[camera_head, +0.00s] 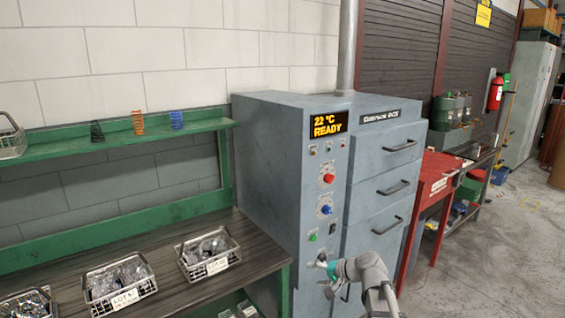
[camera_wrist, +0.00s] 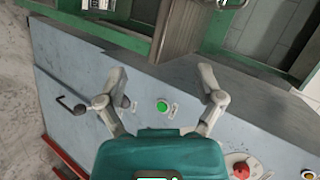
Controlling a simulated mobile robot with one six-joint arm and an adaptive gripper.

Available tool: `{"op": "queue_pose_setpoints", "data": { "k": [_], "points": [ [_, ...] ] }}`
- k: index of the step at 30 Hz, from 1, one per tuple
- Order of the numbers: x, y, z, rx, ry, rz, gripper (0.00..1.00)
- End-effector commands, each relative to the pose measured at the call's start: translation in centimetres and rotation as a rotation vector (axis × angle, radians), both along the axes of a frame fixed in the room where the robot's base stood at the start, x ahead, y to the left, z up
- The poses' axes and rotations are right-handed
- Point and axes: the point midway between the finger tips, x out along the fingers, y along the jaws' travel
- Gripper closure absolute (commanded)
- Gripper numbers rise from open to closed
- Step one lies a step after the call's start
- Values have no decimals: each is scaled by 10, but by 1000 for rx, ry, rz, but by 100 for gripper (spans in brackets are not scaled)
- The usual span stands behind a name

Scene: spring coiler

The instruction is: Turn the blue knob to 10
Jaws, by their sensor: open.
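The blue knob (camera_head: 326,209) sits on the front panel of the grey-blue machine (camera_head: 290,170), below a red knob (camera_head: 328,179) and above a green button (camera_head: 312,237). Its setting is too small to read. My gripper (camera_head: 322,262) is low in front of the panel, below the blue knob and apart from it. In the wrist view my gripper (camera_wrist: 163,73) is open and empty, its fingers spread either side of the green button (camera_wrist: 161,105). The red knob (camera_wrist: 240,168) shows at lower right there. The blue knob is not visible in the wrist view, probably behind my gripper.
The machine's display (camera_head: 330,124) reads 22 °C READY. Drawers with dark handles (camera_head: 393,187) stand right of the panel. A bench (camera_head: 180,297) with wire baskets is at left, below a green shelf (camera_head: 140,135) holding springs.

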Motion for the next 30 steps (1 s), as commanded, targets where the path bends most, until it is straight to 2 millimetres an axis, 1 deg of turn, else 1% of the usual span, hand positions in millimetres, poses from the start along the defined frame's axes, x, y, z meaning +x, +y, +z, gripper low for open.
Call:
{"op": "queue_pose_setpoints", "data": {
  "k": [1, 8, 12, 18, 21, 24, 27, 30],
  "points": [
    [-15, 3, 0, -61, 15, 33, 14],
    [-65, -2, -19, -346, 98, 168, 14],
    [-96, -13, -26, -515, 158, 244, 14],
    [-138, -36, -27, -750, 252, 335, 14],
    [-154, -47, -25, -845, 294, 369, 14],
    [-166, -57, -22, -914, 327, 390, 14],
    [-172, -63, -21, -956, 345, 402, 14],
    [-174, -66, -21, -975, 355, 407, 14]
  ]
}}
